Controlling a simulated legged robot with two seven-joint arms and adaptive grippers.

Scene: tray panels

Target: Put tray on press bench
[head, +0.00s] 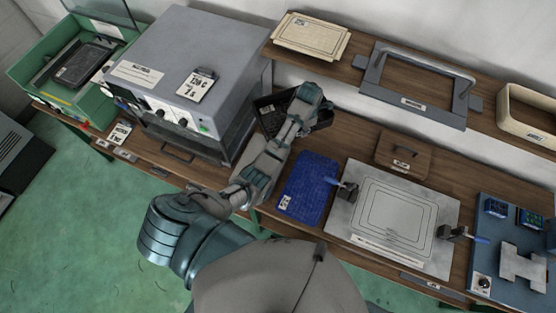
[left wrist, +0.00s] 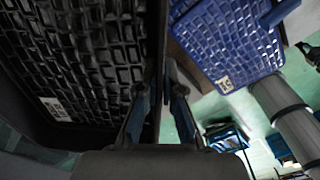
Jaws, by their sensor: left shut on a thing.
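A black grid-textured tray (head: 270,112) is at the back of the wooden bench, right of the grey oven-like machine. My left gripper (head: 308,98) is over it and partly hides it. In the left wrist view the black tray (left wrist: 75,60) fills the left side, and the fingers (left wrist: 160,90) are closed on its edge. I cannot tell whether the tray rests on the bench or hangs clear. A blue tray (head: 308,187) lies on the bench beside a pale plate with nested rectangles (head: 427,203), flanked by two clamps. My right gripper is not in view.
The grey machine (head: 215,50) stands left of the tray, and a green bin (head: 50,98) is farther left. A raised shelf (head: 340,68) runs behind, holding cream panels (head: 310,38) and a grey handled frame (head: 415,105). A small wooden block (head: 405,156) sits behind the plate.

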